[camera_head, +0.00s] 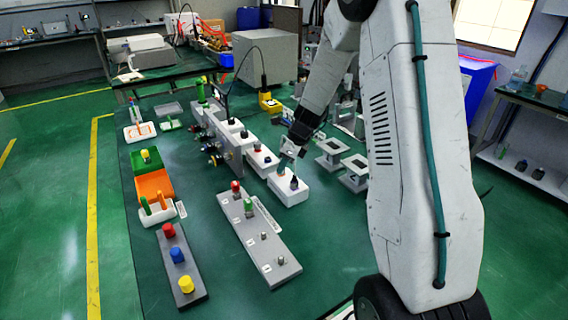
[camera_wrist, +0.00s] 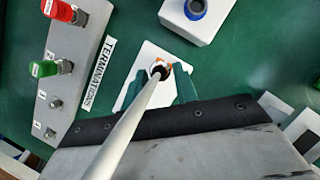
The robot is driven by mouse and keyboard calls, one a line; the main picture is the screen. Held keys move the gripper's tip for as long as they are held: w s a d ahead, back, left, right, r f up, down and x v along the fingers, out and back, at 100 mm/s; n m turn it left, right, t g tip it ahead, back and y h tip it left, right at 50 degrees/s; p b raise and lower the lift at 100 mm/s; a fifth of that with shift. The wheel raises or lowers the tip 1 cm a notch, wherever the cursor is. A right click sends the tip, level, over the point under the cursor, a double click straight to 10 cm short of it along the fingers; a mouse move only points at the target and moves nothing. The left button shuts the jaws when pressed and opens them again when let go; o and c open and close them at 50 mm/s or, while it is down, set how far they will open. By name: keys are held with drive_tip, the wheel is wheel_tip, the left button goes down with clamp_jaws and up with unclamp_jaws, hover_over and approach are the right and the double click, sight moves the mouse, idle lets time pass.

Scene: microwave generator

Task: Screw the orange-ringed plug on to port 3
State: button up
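The block also shows in the head view (camera_head: 290,194). My gripper (camera_head: 286,167) is low over this block. Its teal fingers (camera_wrist: 160,90) are apart on either side of the plug; I see no clear contact. The grey ports board (camera_head: 258,240), beside a TERMINATIONS label, carries a red plug (camera_wrist: 63,11) and a green plug (camera_wrist: 46,68). Port 3 (camera_wrist: 56,103) is a bare metal stud below the green one.
Another white block (camera_wrist: 209,25) with a blue-ringed plug (camera_wrist: 195,8) stands just beyond. A grey strip (camera_head: 183,268) with red, blue and yellow knobs lies left of the board. Grey metal frames (camera_head: 354,170) stand right of my gripper. The green tabletop between board and blocks is clear.

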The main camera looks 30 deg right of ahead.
clamp_jaws()
